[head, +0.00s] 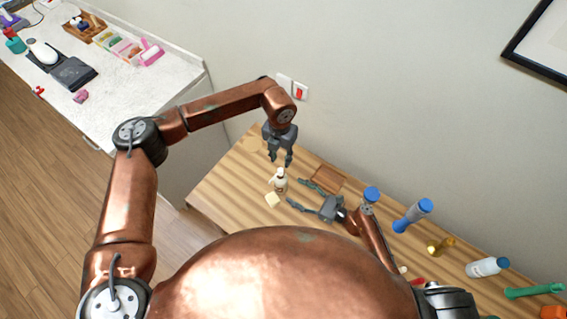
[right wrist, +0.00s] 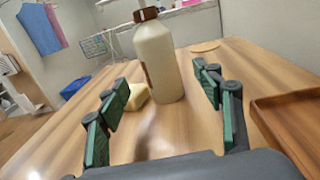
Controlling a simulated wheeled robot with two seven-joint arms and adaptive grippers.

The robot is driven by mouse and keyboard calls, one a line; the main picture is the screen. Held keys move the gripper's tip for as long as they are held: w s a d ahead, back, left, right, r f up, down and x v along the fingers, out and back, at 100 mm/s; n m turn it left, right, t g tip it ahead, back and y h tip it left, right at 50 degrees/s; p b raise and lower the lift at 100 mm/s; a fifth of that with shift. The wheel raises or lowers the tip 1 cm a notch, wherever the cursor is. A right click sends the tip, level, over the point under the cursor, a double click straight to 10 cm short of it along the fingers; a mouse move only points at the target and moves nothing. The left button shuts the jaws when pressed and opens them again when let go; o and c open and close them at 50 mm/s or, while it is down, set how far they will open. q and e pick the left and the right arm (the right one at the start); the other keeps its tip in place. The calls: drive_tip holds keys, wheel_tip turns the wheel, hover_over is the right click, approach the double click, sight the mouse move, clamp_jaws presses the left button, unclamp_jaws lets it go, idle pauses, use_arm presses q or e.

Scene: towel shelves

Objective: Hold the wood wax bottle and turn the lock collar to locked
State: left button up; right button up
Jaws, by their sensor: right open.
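The wood wax bottle (head: 280,183), cream with a brown top, stands upright on the wooden table. In the right wrist view the bottle (right wrist: 158,65) is ahead, between the finger lines, with the brown lock collar (right wrist: 146,14) at the upper edge; its lock setting cannot be read. My right gripper (head: 295,192) is open, low over the table, its fingers pointing at the bottle from the right. In the wrist view its fingertips (right wrist: 160,83) are spread and apart from the bottle. My left gripper (head: 281,161) hangs above the bottle, pointing down, fingers apart, holding nothing visible.
A pale yellow block (head: 272,200) lies beside the bottle. A brown wooden tray (head: 327,178) is behind my right gripper. A round wooden disc (right wrist: 205,47) lies beyond the bottle.

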sight(281, 183)
drive_tip(key=shift+x, duration=3.9)
drive_tip(key=shift+s, duration=0.1)
drive_tip(key=shift+c, duration=0.6)
